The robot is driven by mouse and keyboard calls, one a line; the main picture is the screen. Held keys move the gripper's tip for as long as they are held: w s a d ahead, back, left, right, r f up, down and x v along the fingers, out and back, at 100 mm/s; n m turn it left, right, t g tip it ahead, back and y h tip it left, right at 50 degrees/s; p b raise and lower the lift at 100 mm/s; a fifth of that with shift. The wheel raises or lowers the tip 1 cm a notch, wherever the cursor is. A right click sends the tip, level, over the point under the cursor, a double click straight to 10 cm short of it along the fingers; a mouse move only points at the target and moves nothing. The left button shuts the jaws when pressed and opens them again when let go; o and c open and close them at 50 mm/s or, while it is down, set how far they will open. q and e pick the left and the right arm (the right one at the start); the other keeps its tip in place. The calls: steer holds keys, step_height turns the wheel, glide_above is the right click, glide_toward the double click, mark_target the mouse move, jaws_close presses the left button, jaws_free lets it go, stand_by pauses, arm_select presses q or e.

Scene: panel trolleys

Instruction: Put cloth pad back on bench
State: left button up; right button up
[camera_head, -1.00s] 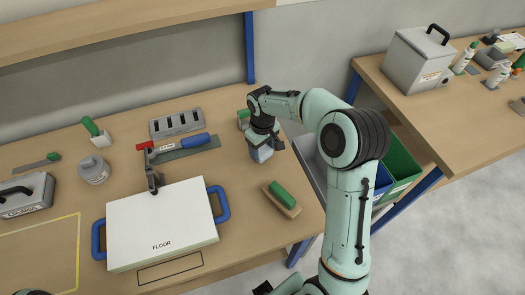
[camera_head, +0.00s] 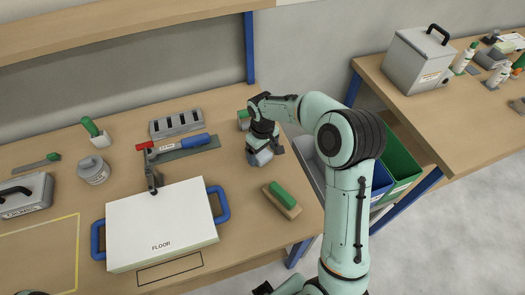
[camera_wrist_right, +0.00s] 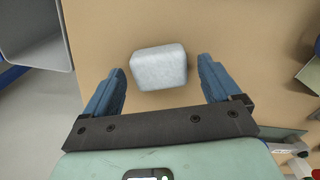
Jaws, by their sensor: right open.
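The cloth pad (camera_wrist_right: 159,66) is a pale grey, rounded block. In the right wrist view it shows over the bare wood of the bench, between my right gripper's blue fingers (camera_wrist_right: 163,75). A gap shows on each side, so neither finger touches it. In the head view the pad (camera_head: 264,157) is partly hidden under my right gripper (camera_head: 263,152), which points down at the bench (camera_head: 240,215) near its right end. The right gripper is open. My left gripper cannot be made out.
A green-handled brush (camera_head: 282,198) lies just in front of the pad. Bins (camera_head: 400,165) stand beyond the bench's right edge.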

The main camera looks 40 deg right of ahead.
mark_target(262, 154)
step_height(262, 154, up, 12)
steer(key=p, duration=0.1)
steer(key=shift+r, duration=0.15)
stand_by(0.6)
